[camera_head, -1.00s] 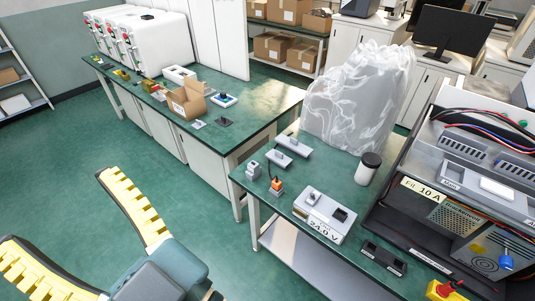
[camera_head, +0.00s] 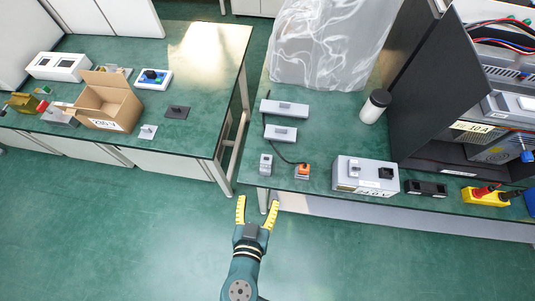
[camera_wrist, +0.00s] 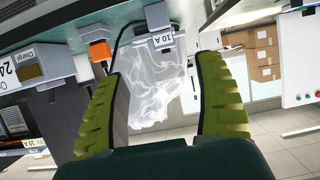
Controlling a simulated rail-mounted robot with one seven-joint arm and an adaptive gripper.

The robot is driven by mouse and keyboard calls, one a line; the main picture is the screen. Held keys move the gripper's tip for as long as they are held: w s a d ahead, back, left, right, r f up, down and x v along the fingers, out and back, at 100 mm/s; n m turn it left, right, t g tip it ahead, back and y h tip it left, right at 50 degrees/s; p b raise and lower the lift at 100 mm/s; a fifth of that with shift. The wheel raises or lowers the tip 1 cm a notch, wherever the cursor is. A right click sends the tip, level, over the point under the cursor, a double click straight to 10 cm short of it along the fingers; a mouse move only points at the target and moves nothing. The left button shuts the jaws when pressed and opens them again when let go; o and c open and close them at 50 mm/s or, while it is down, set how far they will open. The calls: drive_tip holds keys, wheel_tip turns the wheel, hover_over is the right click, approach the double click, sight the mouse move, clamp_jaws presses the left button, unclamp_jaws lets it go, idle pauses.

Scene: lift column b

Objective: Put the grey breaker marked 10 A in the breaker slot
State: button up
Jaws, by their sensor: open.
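The grey breaker (camera_head: 266,163) stands upright near the left front corner of the right-hand green table. In the wrist view the breaker (camera_wrist: 161,40) shows its 10 A label upside down. My gripper (camera_head: 258,201) is open and empty, just off the table's front edge and short of the breaker. In the wrist view my gripper's fingers (camera_wrist: 169,75) spread wide, with the breaker ahead between their tips in the picture. The open equipment cabinet (camera_head: 432,150) at right carries a label ending in 10 A (camera_head: 480,127). The breaker slot itself cannot be made out clearly.
An orange-topped device (camera_head: 302,171) stands close right of the breaker. A grey 24.0 V box (camera_head: 348,182) is farther right. Two grey blocks with a black cable, a clear plastic bag (camera_head: 325,45) and a dark-lidded jar (camera_head: 373,110) stand behind. The floor before the table is clear.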

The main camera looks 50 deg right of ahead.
sight(266, 165)
drive_tip(key=b+x, duration=0.1)
drive_tip(key=x, duration=0.9)
drive_tip(key=shift+w+d+b, duration=0.1)
drive_tip(key=shift+w+b, duration=0.2)
drive_tip(key=x, duration=0.5)
drive_tip(key=shift+w+d+r+b, duration=0.15)
drive_tip(key=shift+d+r+b, duration=0.1)
drive_tip(key=shift+b, duration=0.15)
drive_tip(key=shift+a, duration=0.1)
clamp_jaws()
